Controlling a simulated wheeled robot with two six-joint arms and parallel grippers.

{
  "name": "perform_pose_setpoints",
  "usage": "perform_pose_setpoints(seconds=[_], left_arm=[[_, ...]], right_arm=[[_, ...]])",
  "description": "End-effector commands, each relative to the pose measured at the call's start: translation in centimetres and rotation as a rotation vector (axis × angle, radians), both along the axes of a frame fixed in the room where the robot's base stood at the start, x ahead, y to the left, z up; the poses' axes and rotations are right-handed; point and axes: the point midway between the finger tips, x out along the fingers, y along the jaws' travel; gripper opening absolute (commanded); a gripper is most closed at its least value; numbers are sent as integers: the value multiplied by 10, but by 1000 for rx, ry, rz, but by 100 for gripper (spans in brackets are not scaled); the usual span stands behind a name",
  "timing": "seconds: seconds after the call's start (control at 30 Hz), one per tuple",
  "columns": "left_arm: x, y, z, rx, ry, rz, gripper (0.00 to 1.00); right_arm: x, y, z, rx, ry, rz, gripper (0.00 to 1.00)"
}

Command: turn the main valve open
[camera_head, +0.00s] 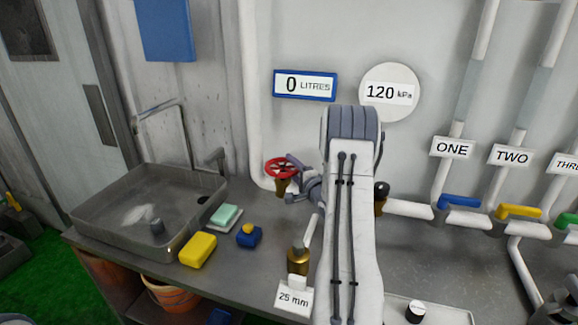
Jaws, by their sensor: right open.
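A red handwheel valve (280,167) sits on a brass body at the foot of the white pipe against the back wall, left of my right arm. My right gripper (295,182) is open beside the wheel, at its right side; I cannot tell whether the fingers touch it. My arm hides the pipe to the right of the wheel. The litres display (304,85) reads 0 and the round gauge (390,92) reads 120 kPa. My left gripper does not show.
A brass fitting (298,261) with a 25 mm label stands in front. Blue (459,202) and yellow (518,211) lever valves are at right, under signs ONE and TWO. A sink (150,215), yellow sponge (198,250) and soap dish (225,217) lie at left.

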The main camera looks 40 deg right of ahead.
Motion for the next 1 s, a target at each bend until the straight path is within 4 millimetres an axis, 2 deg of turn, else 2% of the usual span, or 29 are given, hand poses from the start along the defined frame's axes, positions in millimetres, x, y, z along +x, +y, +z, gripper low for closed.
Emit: perform_pose_setpoints(seconds=[0.2, 0.4, 0.6, 1.0], left_arm=[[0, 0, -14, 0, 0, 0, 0], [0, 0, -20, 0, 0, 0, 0], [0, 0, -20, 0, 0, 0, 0], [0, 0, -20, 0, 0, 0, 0]], right_arm=[[-45, 9, -3, 0, 1, -4, 52], [-73, 16, -1, -1, -1, -3, 52], [-82, 19, 0, -1, 0, 0, 52], [-81, 20, 0, -1, 0, 0, 52]])
